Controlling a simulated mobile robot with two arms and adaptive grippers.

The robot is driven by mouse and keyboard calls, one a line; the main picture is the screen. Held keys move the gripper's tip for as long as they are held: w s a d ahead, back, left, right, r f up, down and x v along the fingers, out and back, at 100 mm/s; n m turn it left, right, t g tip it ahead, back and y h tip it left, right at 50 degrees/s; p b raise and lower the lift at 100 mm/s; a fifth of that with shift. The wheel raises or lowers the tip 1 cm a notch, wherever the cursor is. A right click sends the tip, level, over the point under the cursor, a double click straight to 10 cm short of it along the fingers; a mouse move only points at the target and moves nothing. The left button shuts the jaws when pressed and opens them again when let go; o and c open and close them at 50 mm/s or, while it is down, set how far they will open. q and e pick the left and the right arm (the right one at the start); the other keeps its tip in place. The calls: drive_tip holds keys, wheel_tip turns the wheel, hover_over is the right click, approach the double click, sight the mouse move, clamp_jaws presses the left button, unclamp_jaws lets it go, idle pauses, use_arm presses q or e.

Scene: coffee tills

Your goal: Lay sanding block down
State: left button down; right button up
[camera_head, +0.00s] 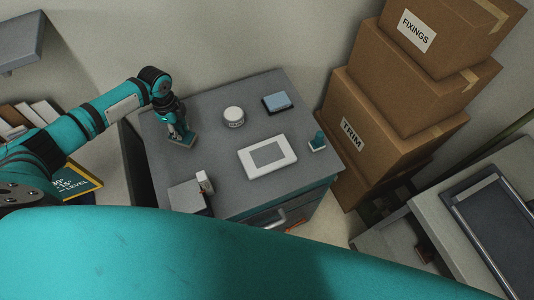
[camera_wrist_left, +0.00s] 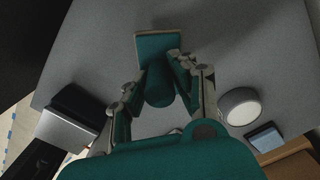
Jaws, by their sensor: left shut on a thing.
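My left gripper (camera_head: 180,130) is shut on the sanding block (camera_head: 184,141), which has a teal rounded handle and a flat teal plate with a pale edge. In the left wrist view the fingers of my left gripper (camera_wrist_left: 160,88) close around the handle, and the plate of the sanding block (camera_wrist_left: 158,44) sticks out beyond them. The block is over the left part of the grey cabinet top (camera_head: 215,165). I cannot tell whether it touches the surface. My right gripper is not in view.
On the top stand a white round tin (camera_head: 233,117), a blue-topped block (camera_head: 277,102), a white framed panel (camera_head: 267,156), a small teal-knobbed piece (camera_head: 318,141) and a grey box (camera_head: 187,196). Stacked cartons (camera_head: 395,95) rise at the right. The top's back left is clear.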

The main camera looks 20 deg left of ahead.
sight(178, 126)
use_arm(q)
drive_tip(key=shift+f, duration=0.2)
drive_tip(key=shift+f+b, duration=1.1)
drive_tip(key=shift+f, duration=0.55)
drive_tip(key=shift+d+f, duration=0.3)
drive_tip(key=shift+f, duration=0.05)
drive_tip(key=c, duration=1)
unclamp_jaws()
drive_tip(key=shift+f, duration=0.1)
drive_tip(key=shift+c, duration=0.2)
drive_tip(key=shift+o, duration=0.2)
drive_tip(key=shift+s+d+b, duration=0.1)
drive_tip(key=shift+b, duration=0.2)
drive_tip(key=r, duration=0.8)
drive_tip(key=shift+w+r, duration=0.2)
drive_tip(key=shift+r, duration=0.1)
drive_tip(key=shift+a, duration=0.2)
